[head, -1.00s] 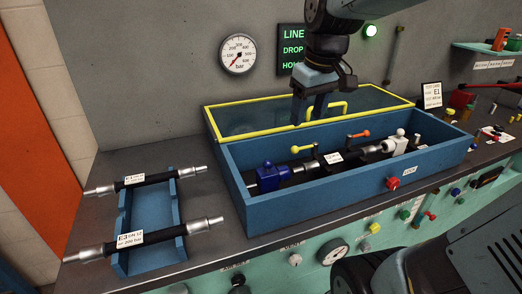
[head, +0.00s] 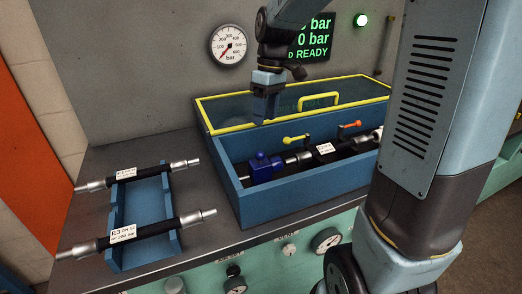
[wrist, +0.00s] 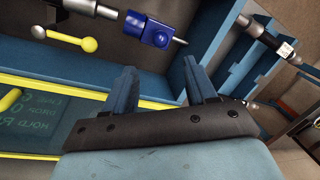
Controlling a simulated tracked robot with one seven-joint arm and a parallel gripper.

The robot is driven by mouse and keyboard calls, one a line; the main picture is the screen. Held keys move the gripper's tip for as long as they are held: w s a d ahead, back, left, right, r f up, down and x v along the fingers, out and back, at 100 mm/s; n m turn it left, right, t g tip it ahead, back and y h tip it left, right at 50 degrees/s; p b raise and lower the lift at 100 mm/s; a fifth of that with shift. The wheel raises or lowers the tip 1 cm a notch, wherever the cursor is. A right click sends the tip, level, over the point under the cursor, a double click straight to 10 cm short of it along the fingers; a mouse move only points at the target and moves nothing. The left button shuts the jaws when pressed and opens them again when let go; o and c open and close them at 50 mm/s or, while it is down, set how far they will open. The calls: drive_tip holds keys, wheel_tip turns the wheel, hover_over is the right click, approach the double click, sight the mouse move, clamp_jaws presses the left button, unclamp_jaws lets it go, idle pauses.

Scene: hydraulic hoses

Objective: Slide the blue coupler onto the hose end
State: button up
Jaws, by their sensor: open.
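The blue coupler (head: 262,168) sits at the left end inside the blue open box (head: 300,205). It also shows in the wrist view (wrist: 148,30), near the top. The hose (head: 342,151) with a white label lies along the box to its right, its silver end (head: 297,159) facing the coupler. I cannot tell whether the end and coupler touch. My gripper (head: 265,118) is open and empty, pointing down above and behind the coupler, apart from it. Its two fingers show spread in the wrist view (wrist: 158,75). My arm hides the box's right end.
A yellow-framed clear lid (head: 225,115) with a yellow handle stands behind the box. Yellow (head: 296,140) and orange (head: 350,126) levers rise by the hose. A blue rack (head: 145,205) with two labelled hoses stands at left. A pressure gauge (head: 228,44) and green display (head: 312,38) are on the wall.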

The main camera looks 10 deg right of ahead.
approach(266, 164)
drive_tip(key=a+f, duration=0.1)
drive_tip(key=f, duration=0.2)
drive_tip(key=a+f, duration=0.1)
drive_tip(key=f, duration=0.1)
drive_tip(key=shift+a+f, duration=0.3)
drive_tip(key=shift+f, duration=0.05)
clamp_jaws()
idle(0.3)
